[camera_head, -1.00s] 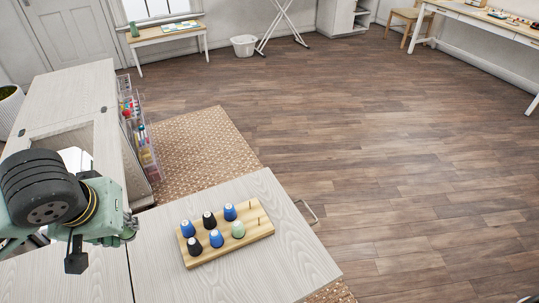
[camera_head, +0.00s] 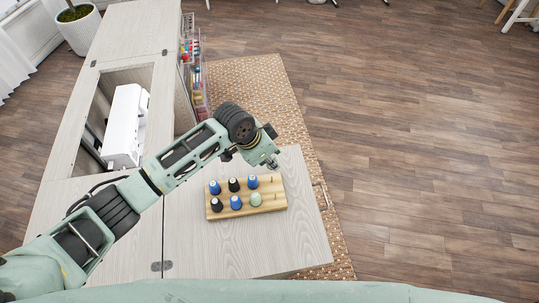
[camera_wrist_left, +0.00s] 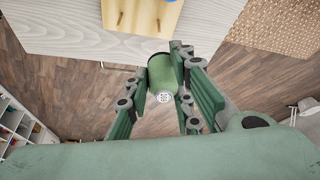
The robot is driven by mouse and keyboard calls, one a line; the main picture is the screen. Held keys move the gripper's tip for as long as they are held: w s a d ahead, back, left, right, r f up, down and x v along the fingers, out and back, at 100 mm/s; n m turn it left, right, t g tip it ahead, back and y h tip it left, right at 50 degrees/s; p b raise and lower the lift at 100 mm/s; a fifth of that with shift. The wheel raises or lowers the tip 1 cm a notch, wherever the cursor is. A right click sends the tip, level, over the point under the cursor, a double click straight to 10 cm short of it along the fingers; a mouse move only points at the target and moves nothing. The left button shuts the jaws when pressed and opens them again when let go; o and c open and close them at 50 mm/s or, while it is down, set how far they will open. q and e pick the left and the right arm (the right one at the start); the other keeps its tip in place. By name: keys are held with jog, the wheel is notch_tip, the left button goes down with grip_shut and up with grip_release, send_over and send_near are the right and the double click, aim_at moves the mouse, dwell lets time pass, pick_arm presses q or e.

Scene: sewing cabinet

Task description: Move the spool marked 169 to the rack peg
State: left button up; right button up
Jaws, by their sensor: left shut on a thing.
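My left gripper (camera_wrist_left: 165,98) is shut on a green spool (camera_wrist_left: 161,72) with a pale end label; the label is too small to read. In the head view the left arm comes in from the left and its hand (camera_head: 262,152) is beyond the rack's back right corner; the spool is hidden there. The wooden rack (camera_head: 275,205) lies on the white-grey tabletop and holds several blue and black spools and one pale green spool (camera_head: 256,199). Two bare pegs (camera_head: 272,183) stand at its right end. The rack also shows in the wrist view (camera_wrist_left: 140,27). My right gripper is out of view.
The tabletop (camera_head: 220,250) is bare in front of the rack. A white sewing machine (camera_head: 128,125) sits in the cabinet opening at left. A clear organizer (camera_head: 195,75) stands behind the table, beside a woven rug (camera_head: 255,95).

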aim_at(268, 167)
pick_arm(q)
notch_tip(268, 167, down, 4)
jog(key=b, duration=0.4)
jog(key=shift+a+f, duration=0.1)
jog(key=shift+f, duration=0.15)
jog(key=shift+r+p, duration=0.2)
jog(key=shift+p, duration=0.15)
jog(key=shift+f, duration=0.15)
jog(key=shift+c, duration=0.2)
jog(key=shift+f+b, duration=0.35)
jog(key=shift+f, duration=0.4)
jog(key=shift+f+b, duration=0.9)
jog(key=shift+f, duration=0.55)
jog(key=o, duration=1.1)
